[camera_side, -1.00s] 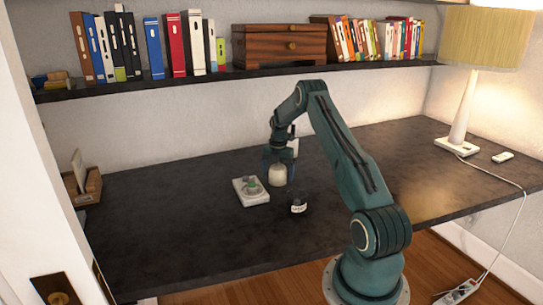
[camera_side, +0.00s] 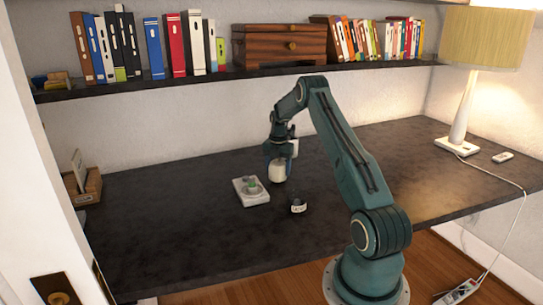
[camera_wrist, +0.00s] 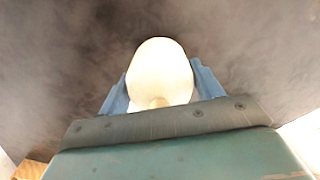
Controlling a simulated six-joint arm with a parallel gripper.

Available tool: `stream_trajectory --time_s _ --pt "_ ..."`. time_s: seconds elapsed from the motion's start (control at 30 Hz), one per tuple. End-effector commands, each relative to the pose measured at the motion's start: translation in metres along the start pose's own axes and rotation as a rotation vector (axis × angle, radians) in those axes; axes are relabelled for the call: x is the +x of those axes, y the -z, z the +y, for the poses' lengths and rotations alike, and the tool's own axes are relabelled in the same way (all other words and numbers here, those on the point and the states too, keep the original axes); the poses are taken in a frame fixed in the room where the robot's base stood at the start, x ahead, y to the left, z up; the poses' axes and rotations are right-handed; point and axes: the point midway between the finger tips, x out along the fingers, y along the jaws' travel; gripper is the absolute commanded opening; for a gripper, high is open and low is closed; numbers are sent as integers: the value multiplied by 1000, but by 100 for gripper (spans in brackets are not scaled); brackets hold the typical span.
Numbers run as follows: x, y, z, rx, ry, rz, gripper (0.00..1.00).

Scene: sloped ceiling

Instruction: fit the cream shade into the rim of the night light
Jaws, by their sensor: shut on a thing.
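The cream shade (camera_side: 277,171) is between the fingers of my gripper (camera_side: 277,163), which is shut on it and holds it above the desk. In the wrist view the shade (camera_wrist: 160,72) is a pale rounded form with a blue finger on each side of my gripper (camera_wrist: 160,92). The night light (camera_side: 251,191) is a pale, flat base with a greenish round part on top. It sits on the desk just left of and nearer the camera than the shade, apart from it. The wrist view does not show the night light.
A small dark jar with a white label (camera_side: 298,207) stands on the dark desk (camera_side: 180,235), right of the night light. A wooden holder (camera_side: 86,186) is at the left, and a lamp (camera_side: 459,125) at the right. A shelf (camera_side: 200,75) with books runs above. The desk's front left is clear.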

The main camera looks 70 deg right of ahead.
Motion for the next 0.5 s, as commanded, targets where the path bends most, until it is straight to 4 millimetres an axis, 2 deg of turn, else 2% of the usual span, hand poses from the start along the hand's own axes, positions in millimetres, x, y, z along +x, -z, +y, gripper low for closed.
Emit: stream_trajectory --time_s 0.27,0.5 --pt "-49 -1 1 0 -3 -4 42" --pt "-101 0 0 0 -3 -4 42"
